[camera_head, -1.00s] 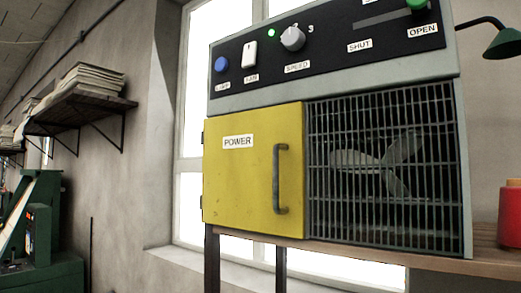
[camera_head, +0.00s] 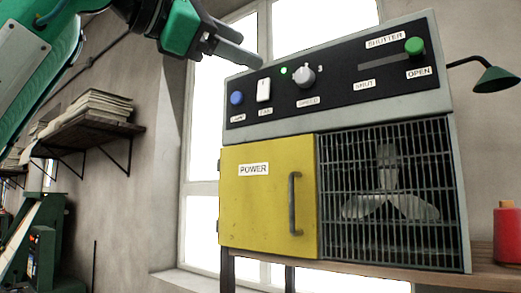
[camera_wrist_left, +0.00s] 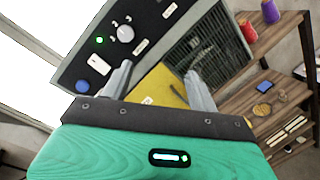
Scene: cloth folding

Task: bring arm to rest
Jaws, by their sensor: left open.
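My left arm comes in from the upper left. Its gripper (camera_head: 250,48) is in the air at the upper left corner of the grey machine (camera_head: 300,128); whether it touches is not clear. In the left wrist view its two fingers (camera_wrist_left: 158,70) are apart with nothing between them, pointing towards the machine front. The control panel has a blue button (camera_head: 237,98), a white switch (camera_head: 264,90), a lit green lamp (camera_head: 283,71) and a dial (camera_head: 304,77). The green shutter knob (camera_head: 414,46) is by OPEN. My right gripper is not in view.
The yellow POWER door (camera_head: 265,205) is closed, with a fan behind the grille (camera_head: 390,160). A red spool (camera_head: 507,235) stands right of the machine, below a green lamp (camera_head: 497,79). A wall shelf (camera_head: 85,140) holds stacked paper.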

